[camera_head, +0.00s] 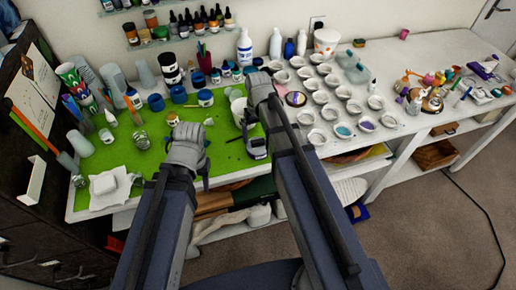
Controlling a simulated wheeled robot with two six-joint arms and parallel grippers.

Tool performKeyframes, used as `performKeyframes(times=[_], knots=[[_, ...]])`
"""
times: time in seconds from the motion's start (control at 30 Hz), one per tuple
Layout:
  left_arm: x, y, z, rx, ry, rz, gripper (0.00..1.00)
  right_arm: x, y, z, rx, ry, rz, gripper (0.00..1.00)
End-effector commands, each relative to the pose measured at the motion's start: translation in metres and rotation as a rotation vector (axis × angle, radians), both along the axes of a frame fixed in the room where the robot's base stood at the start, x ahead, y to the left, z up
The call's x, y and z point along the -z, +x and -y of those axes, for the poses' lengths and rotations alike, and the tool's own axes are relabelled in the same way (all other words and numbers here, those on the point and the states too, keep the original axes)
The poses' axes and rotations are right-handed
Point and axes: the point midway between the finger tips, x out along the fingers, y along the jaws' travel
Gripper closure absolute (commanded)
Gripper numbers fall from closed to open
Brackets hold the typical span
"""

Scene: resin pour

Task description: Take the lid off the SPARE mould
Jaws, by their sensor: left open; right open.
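Many small round pale cups or moulds (303,118) stand in rows on the white table right of the green mat. No SPARE label is readable, so I cannot tell which one is the SPARE mould or see its lid. My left gripper (187,132) is open over the green mat. My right gripper (260,84) is open near the mat's right edge, beside a white cup (239,110) that it partly hides. Neither gripper visibly holds anything.
The green mat (125,155) carries jars, blue-capped pots, stacked cups and a white cloth (113,187). Bottles (245,47) and a white bucket (325,41) stand along the wall. Colourful clutter (432,98) covers the table's right part.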

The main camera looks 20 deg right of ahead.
Motion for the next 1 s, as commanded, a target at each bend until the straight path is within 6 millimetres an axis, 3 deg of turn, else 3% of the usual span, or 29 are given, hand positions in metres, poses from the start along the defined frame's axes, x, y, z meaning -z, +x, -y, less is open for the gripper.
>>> performKeyframes(times=[0.03,0.13,0.43,1.0], knots=[[0.014,0.000,0.000,0.000,0.000,0.000,0.50,0.014,-0.001,0.000,0.000,0.000,0.000,0.03],[0.023,0.000,0.000,-0.001,0.000,0.000,0.50,0.023,0.000,0.000,0.000,0.000,0.000,0.03],[0.023,0.000,0.000,-0.001,0.000,0.000,0.50,0.023,0.000,0.000,0.000,0.000,0.000,0.03],[0.023,0.000,0.000,-0.001,0.000,0.000,0.50,0.023,0.000,0.000,0.000,0.000,0.000,0.66]])
